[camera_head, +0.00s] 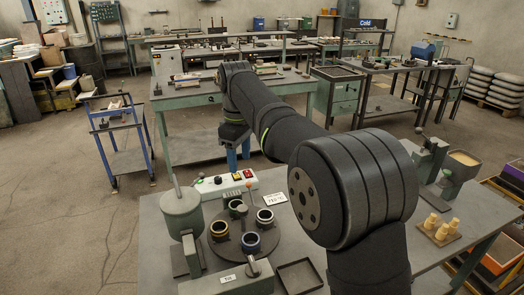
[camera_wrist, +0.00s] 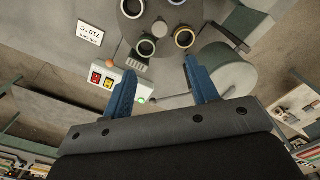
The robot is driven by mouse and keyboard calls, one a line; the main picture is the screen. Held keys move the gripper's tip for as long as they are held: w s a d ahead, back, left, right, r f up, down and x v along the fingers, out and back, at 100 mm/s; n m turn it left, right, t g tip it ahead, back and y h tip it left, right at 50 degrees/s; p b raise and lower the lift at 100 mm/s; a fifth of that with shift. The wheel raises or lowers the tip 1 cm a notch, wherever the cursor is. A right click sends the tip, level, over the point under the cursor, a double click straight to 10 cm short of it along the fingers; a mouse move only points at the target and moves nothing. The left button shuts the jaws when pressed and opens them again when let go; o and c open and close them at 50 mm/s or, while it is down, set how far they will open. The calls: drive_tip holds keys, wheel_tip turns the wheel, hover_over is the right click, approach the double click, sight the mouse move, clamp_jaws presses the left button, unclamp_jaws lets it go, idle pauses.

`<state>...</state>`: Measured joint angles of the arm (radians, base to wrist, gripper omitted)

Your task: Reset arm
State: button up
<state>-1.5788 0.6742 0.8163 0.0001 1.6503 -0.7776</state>
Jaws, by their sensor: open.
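My gripper (camera_head: 233,162) hangs from the dark arm with its blue fingers pointing down, above the back edge of the near workbench. In the wrist view my gripper (camera_wrist: 161,64) is open, with nothing between the fingers. The dark round plate (camera_head: 243,242) with several ringed cups lies in front of it on the bench; the plate also shows at the top of the wrist view (camera_wrist: 160,28). The grey lidded pot (camera_head: 182,216) stands left of the plate; in the wrist view the pot (camera_wrist: 228,75) is right of the fingers. No ladle can be made out for sure.
A control box (camera_head: 225,185) with coloured buttons and a sign (camera_head: 275,198) stand behind the plate. An empty dark tray (camera_head: 299,276) lies at the front. Yellowish pieces (camera_head: 439,228) sit on a board at the right. A green table (camera_head: 190,100) and blue-framed cart (camera_head: 118,140) stand behind.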

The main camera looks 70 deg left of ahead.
sight(242, 208)
drive_tip(key=shift+f, duration=0.1)
wheel_tip(242, 208, down, 17)
drive_tip(key=shift+f, duration=0.15)
idle(0.7)
drive_tip(key=shift+f, duration=0.2)
drive_tip(key=shift+r+m, duration=0.2)
drive_tip(key=shift+m, duration=1.4)
drive_tip(key=m, duration=0.6)
idle(0.8)
idle(0.5)
